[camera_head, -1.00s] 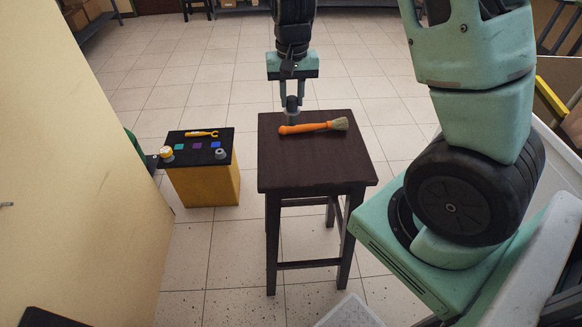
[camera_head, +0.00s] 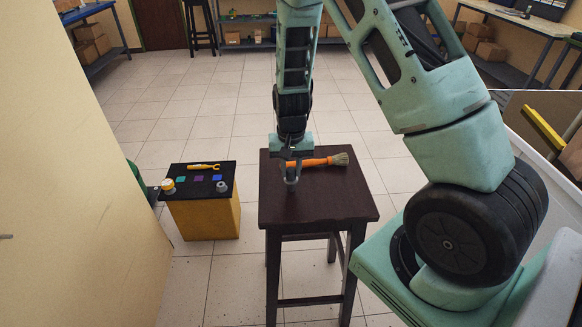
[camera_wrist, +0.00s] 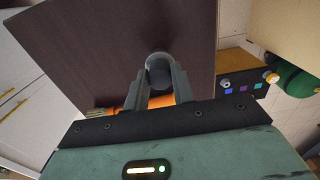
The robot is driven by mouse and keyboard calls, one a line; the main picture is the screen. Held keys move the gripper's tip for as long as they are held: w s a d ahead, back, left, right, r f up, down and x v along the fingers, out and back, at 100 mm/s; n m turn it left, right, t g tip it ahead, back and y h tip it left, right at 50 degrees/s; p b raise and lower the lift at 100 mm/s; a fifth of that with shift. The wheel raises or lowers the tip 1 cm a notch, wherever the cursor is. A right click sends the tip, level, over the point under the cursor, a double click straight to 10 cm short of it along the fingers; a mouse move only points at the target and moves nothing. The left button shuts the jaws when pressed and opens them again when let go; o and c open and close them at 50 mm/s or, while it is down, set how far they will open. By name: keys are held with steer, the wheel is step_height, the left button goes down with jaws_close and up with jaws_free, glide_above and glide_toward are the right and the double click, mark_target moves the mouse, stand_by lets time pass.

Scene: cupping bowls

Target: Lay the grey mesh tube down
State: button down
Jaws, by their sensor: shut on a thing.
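My gripper (camera_head: 291,172) points down over the dark brown stool (camera_head: 330,205), just in front of an orange-handled brush. Its fingers are shut on a small grey tube (camera_head: 292,184), which sits between the fingertips low over the stool top. I cannot tell whether the tube touches the wood. In the wrist view the gripper (camera_wrist: 159,80) has the grey tube (camera_wrist: 158,72) between its fingertips, seen nearly end-on as a rounded grey shape. The mesh is too small to make out.
The orange brush (camera_head: 310,162) lies across the stool behind the gripper. A yellow box with a black top (camera_head: 205,215) stands on the floor to the left, bearing a yellow wrench (camera_head: 204,167) and knobs. The stool top's front and right are bare.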

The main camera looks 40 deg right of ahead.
steer(key=shift+f, duration=0.1)
steer(key=c, duration=1.2)
jaws_free()
steer(key=shift+o, duration=0.2)
step_height(320, 180, up, 12)
steer(key=s+a+r+n+y, duration=0.1)
steer(key=s+a+r+n, duration=0.15)
steer(key=a, duration=0.35)
steer(key=s+a+r+n, duration=0.1)
steer(key=s+a+n, duration=0.15)
steer(key=a, duration=0.45)
steer(key=s+a+r+n, duration=0.1)
steer(key=s+a+n, duration=0.3)
steer(key=s, duration=0.5)
steer(key=s+a+r+n, duration=0.2)
steer(key=s+a+n, duration=0.3)
steer(key=s, duration=0.5)
steer(key=shift+a+r+n+b, duration=0.15)
steer(key=shift+a+n+b, duration=0.2)
steer(key=shift+a, duration=0.9)
steer(key=shift+s, duration=0.1)
